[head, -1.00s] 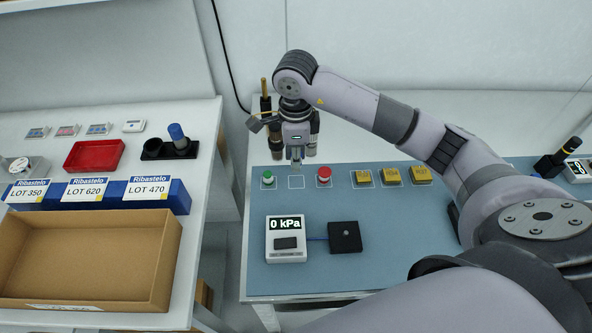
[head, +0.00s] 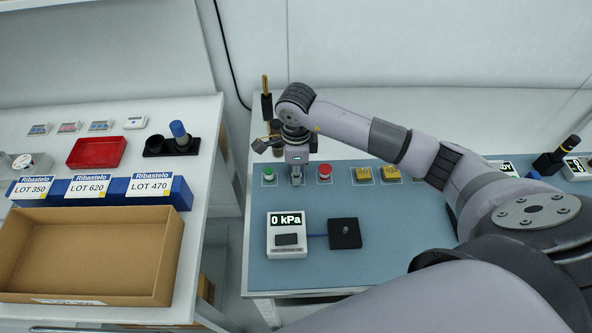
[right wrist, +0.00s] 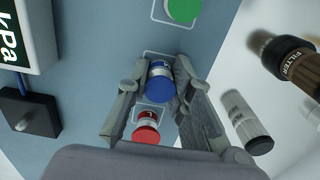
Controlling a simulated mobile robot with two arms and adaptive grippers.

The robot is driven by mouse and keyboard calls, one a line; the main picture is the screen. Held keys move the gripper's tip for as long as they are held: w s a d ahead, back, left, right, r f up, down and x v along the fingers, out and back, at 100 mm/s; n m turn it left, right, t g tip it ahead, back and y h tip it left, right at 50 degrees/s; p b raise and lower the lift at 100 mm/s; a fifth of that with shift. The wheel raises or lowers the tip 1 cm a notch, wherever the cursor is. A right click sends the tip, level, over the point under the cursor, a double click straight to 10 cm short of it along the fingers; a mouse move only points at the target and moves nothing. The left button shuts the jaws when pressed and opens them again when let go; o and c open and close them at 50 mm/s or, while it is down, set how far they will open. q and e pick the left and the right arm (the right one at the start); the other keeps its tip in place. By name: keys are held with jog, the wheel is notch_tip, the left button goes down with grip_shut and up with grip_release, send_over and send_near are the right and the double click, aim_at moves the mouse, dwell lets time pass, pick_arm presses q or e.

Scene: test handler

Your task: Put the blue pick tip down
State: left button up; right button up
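My right gripper also shows in the head view (head: 296,178), pointing down at the blue mat between the green tip (head: 268,175) and the red tip (head: 324,173). A white outlined square on the mat lies at the blue tip, partly hidden by it. I cannot tell whether the tip touches the mat. My left gripper is out of view.
A gauge reading 0 kPa (head: 286,242) and a black pad (head: 345,234) are nearer on the mat. Yellow blocks (head: 391,172) stand right of the red tip. Dark cylinders (right wrist: 246,122) stand behind.

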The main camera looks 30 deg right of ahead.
jog(key=o, duration=0.4)
jog(key=shift+r, duration=0.1)
jog(key=shift+r, duration=0.2)
notch_tip(320, 180, up, 12)
jog(key=b, duration=0.2)
jog(key=shift+b, duration=0.35)
jog(key=shift+f, duration=0.1)
